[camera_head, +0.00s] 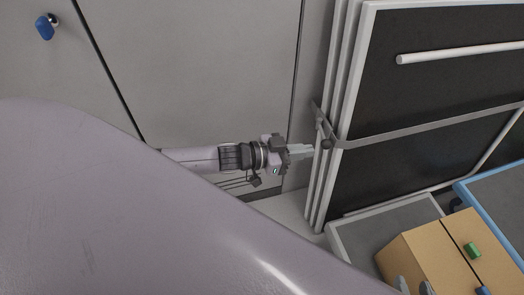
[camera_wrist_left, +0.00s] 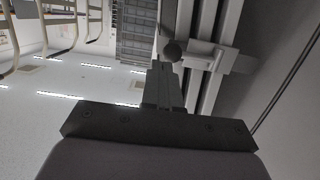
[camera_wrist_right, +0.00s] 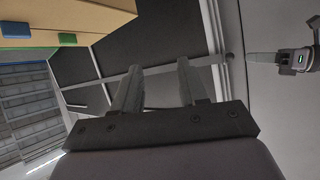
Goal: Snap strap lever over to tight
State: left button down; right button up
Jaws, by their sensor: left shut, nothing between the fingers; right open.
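A grey strap (camera_head: 430,124) runs around a stack of framed dark panels (camera_head: 400,90). At the stack's left edge is the strap's lever with a round dark knob (camera_head: 326,144); the knob also shows in the left wrist view (camera_wrist_left: 173,50), beside the grey buckle (camera_wrist_left: 218,60). My left gripper (camera_head: 308,151) is shut and empty, its fingertips right at the knob; I cannot tell whether they touch. My right gripper (camera_wrist_right: 160,72) is open and empty, away from the lever. Its fingertips show at the bottom of the head view (camera_head: 414,286).
A wooden box with drawers (camera_head: 430,255) and coloured knobs stands at the lower right, close to my right gripper. A blue-edged surface (camera_head: 495,200) lies behind it. Grey cabinet doors (camera_head: 200,70) stand behind my left arm. My own pale body covers the lower left.

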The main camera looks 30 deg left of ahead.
pick_arm(q)
jog(key=s+d+p+v, duration=0.1)
jog(key=p+v, duration=0.1)
jog(key=v, duration=0.8)
jog(key=shift+s, duration=0.45)
pick_arm(e)
jog(key=shift+s+d+f+m+g+h, duration=0.4)
jog(key=shift+s+d+f+g+h, duration=0.1)
jog(key=shift+s+d+f, duration=0.45)
pick_arm(q)
jog(key=shift+d, duration=0.2)
pick_arm(e)
jog(key=shift+r, duration=0.1)
